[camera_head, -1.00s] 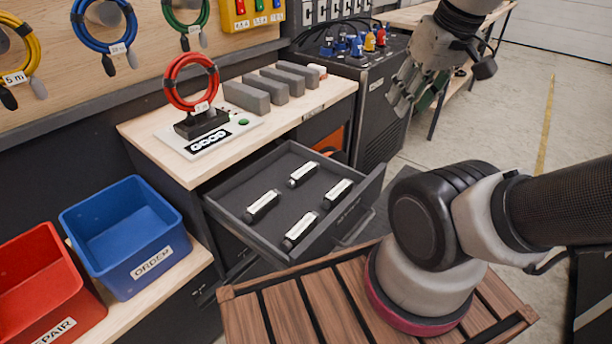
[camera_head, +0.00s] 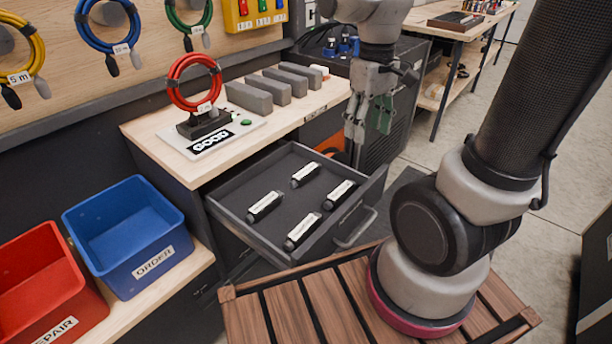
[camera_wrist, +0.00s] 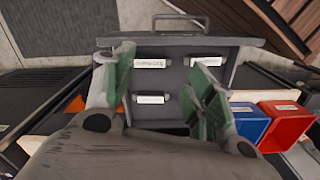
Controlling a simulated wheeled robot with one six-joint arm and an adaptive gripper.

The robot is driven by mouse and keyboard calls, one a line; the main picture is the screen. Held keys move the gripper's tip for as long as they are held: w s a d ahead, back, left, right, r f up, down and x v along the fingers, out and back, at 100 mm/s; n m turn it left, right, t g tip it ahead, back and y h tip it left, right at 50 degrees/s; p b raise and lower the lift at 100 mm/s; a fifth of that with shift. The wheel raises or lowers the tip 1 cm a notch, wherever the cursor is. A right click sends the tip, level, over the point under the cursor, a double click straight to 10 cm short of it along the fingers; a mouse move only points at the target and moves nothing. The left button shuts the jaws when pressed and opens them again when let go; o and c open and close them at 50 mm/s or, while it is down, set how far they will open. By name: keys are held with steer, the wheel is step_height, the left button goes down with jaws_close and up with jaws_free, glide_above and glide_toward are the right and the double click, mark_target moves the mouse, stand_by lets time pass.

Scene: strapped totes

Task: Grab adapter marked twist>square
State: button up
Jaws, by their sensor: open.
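Several black adapters with white labels lie apart in the open grey drawer (camera_head: 290,160). They are a back one (camera_head: 305,175), a left one (camera_head: 265,206), a right one (camera_head: 339,194) and a front one (camera_head: 303,231). The label print is too small to read, so I cannot tell which is marked twist>square. My gripper (camera_head: 366,135) is open and empty, pointing down near the drawer's far right side. In the wrist view my gripper (camera_wrist: 162,85) spreads its green-padded fingers over the drawer (camera_wrist: 190,47). Three adapters show there, including one between the fingers (camera_wrist: 150,99); another is hidden.
A blue ORDER bin (camera_head: 128,238) and a red REPAIR bin (camera_head: 45,290) stand at left. The worktop (camera_head: 140,130) behind the drawer holds a red cable coil (camera_head: 194,85) on a stand and grey blocks (camera_head: 248,97). A slatted wooden surface (camera_head: 290,310) lies in front.

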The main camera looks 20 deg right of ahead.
steer(key=w+a+f+n+g, duration=0.1)
steer(key=w+a+f+n, duration=0.2)
steer(key=w+f+n, duration=0.3)
steer(key=w+a+f+n+g, duration=0.15)
steer(key=w+f+n, duration=0.3)
steer(key=f, duration=0.45)
steer(key=n+t, duration=0.3)
steer(key=n, duration=0.4)
glide_above(306, 171)
steer(key=shift+s+d+f, duration=0.15)
steer(key=shift+s+f, duration=0.1)
steer(key=shift+f, duration=0.25)
steer(key=shift+s+d+f, duration=0.1)
steer(key=shift+s+f, duration=0.1)
steer(key=shift+f, duration=0.3)
steer(key=n, duration=0.1)
steer(key=w+n, duration=0.1)
steer(key=n, duration=0.1)
steer(key=shift+a, duration=0.1)
steer(key=shift+f+n, duration=0.1)
steer(key=shift+n, duration=0.15)
step_height(306, 171, down, 8)
steer(key=shift+a+r, duration=0.15)
steer(key=shift+r, duration=0.05)
steer(key=shift+c, duration=0.2)
steer(key=c, duration=1.1)
